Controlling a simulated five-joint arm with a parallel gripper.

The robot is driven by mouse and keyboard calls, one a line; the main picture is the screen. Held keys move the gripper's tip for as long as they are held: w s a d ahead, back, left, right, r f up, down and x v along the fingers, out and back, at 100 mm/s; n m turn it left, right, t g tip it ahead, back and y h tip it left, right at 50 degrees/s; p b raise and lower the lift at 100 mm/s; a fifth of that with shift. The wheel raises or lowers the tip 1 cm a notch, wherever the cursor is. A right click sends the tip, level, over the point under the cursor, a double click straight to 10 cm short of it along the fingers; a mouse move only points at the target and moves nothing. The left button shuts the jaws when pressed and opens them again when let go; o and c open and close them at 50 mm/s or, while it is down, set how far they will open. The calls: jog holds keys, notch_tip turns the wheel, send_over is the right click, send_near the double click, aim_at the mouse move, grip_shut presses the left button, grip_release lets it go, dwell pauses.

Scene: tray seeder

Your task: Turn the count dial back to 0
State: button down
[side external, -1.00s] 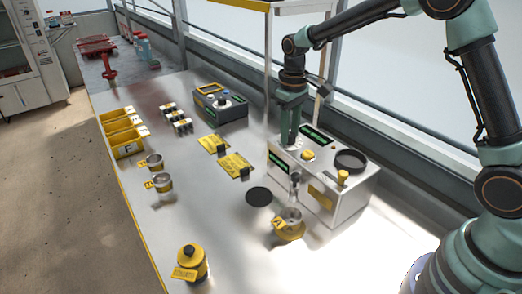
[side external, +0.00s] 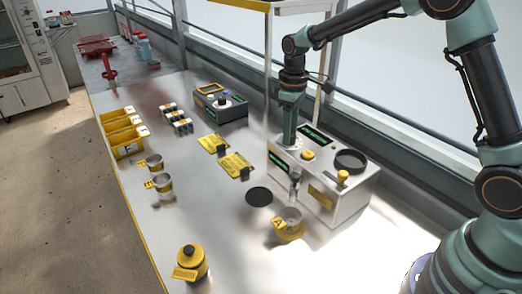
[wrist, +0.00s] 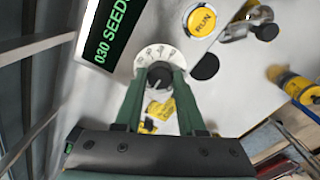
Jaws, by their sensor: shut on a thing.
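The count dial is a dark round knob (wrist: 157,80) on a white disc with marks (wrist: 147,55), on top of the white seeder box (side external: 328,207). My gripper (wrist: 158,74) points down over it, with its two green fingers closed on either side of the knob. In the side view my gripper (side external: 289,141) reaches the left end of the box top, and the fingers hide most of the dial. A dark display (wrist: 106,40) beside the dial shows green text that seems to read 030 SEEDS, partly cut off. The dial's marks are too small to read.
A yellow RUN button (wrist: 203,20) sits close beside the dial. A dark round bowl (side external: 350,160) and a yellow-topped lever (side external: 343,178) are further right on the box. A cup with a yellow tag (side external: 289,226) stands in front.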

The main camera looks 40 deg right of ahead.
jog(key=c, duration=0.5)
grip_release()
jog(key=shift+r, duration=0.15)
notch_tip(320, 180, up, 12)
jog(key=s+d+m+t, duration=0.1)
jog(key=s+m+t, duration=0.4)
jog(key=s, duration=1.3)
jog(key=shift+s+t, duration=0.3)
